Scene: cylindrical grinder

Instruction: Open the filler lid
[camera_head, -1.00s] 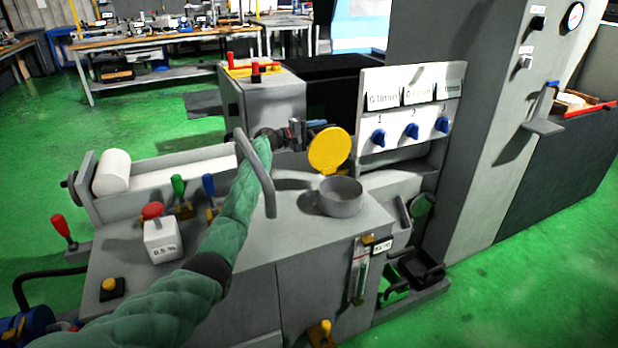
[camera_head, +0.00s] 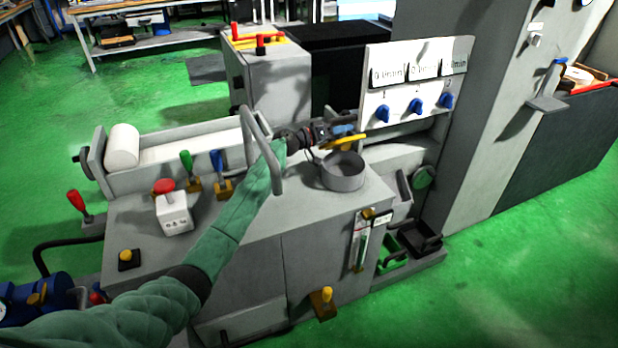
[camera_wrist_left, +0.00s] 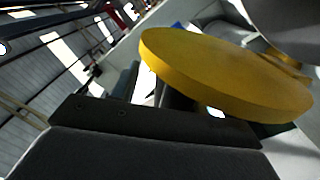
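The filler lid (camera_head: 345,142) is a round yellow disc. In the head view it shows almost edge-on, just behind and above the rim of the grey round filler cup (camera_head: 343,172), whose top looks uncovered. My left gripper (camera_head: 326,134) is at the left and far side of the lid, close to it; contact cannot be told. In the left wrist view the lid (camera_wrist_left: 225,75) fills much of the picture, tilted, beyond dark gripper parts. The finger gap is not clear in either view. My right gripper is not in view.
A grey bent bar (camera_head: 262,150) rises beside my left forearm. A panel with blue knobs (camera_head: 416,106) stands behind and right of the cup. A white box with a red button (camera_head: 173,213) and coloured levers (camera_head: 187,165) stand to the left.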

